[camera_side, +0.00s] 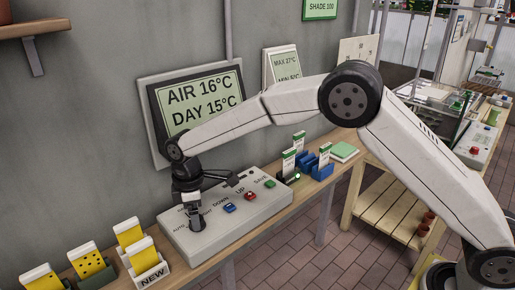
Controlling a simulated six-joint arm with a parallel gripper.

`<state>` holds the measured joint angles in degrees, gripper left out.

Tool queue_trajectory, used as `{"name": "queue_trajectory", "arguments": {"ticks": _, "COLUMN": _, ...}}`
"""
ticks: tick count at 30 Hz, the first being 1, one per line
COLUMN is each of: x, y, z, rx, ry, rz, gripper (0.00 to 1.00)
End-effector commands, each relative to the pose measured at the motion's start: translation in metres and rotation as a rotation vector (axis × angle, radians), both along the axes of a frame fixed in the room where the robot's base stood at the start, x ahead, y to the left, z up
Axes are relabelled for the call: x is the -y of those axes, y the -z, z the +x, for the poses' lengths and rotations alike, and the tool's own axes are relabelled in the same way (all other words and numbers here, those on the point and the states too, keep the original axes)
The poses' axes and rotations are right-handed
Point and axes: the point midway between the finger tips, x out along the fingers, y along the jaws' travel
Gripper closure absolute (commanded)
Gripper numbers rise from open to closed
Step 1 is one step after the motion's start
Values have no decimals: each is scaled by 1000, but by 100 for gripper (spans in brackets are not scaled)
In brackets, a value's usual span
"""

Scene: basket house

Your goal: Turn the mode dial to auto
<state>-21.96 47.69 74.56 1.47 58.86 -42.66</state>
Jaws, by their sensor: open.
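The pale control box (252,217) sits on the wooden shelf below the wall display. The dark mode dial (197,223) is at the box's left end, with the word AUTO printed to its left. Another label by the dial is partly hidden by my gripper. My gripper (193,200) points down directly over the dial and is open. I cannot tell whether its fingers touch the dial or which way the dial points. A blue button (229,208), a red button (250,196) and a green button (270,184) lie to the right, labelled DOWN, UP and SAVE.
The wall display (203,97) reads AIR 16°C, DAY 15°C. Yellow cards in holders (133,240) stand on the shelf at left, one holder marked NEW. Blue holders (321,171) with white-green cards and a green pad (344,151) stand right of the box.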

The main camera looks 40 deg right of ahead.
Motion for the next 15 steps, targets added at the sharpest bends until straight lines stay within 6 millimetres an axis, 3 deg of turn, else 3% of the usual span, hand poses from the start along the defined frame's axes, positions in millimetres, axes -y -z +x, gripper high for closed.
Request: {"name": "queue_trajectory", "arguments": {"ticks": 15, "x": 1, "y": -60, "z": 2, "rx": 3, "ry": 0, "rz": 1, "gripper": 13}}
